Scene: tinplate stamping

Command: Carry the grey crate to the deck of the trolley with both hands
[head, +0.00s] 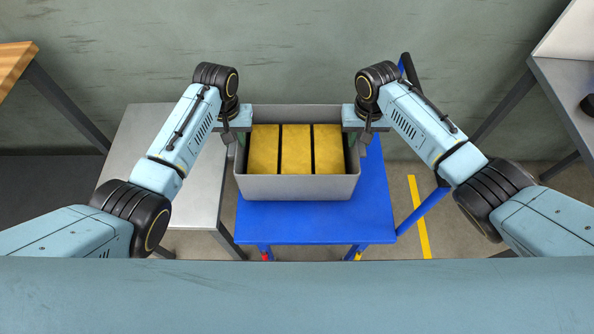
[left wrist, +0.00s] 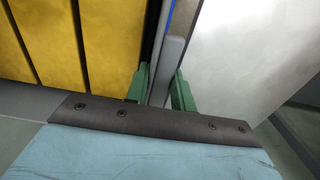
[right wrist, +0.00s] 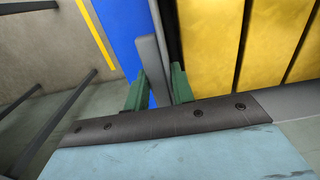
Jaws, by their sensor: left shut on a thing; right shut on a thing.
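The grey crate (head: 297,187) holds several yellow blocks (head: 296,150) standing side by side. It is over the blue deck of the trolley (head: 330,222); I cannot tell whether it touches the deck. My left gripper (head: 237,140) is shut on the crate's left wall, with its green fingers (left wrist: 160,88) on both sides of the wall in the left wrist view. My right gripper (head: 358,140) is shut on the right wall, its green fingers (right wrist: 155,88) on both sides in the right wrist view. The crate looks level.
A grey metal table (head: 165,160) stands directly left of the trolley. A wooden-topped bench (head: 14,62) is at the far left and another grey table (head: 570,90) at the far right. A yellow floor stripe (head: 419,220) runs right of the trolley. The wall is close behind.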

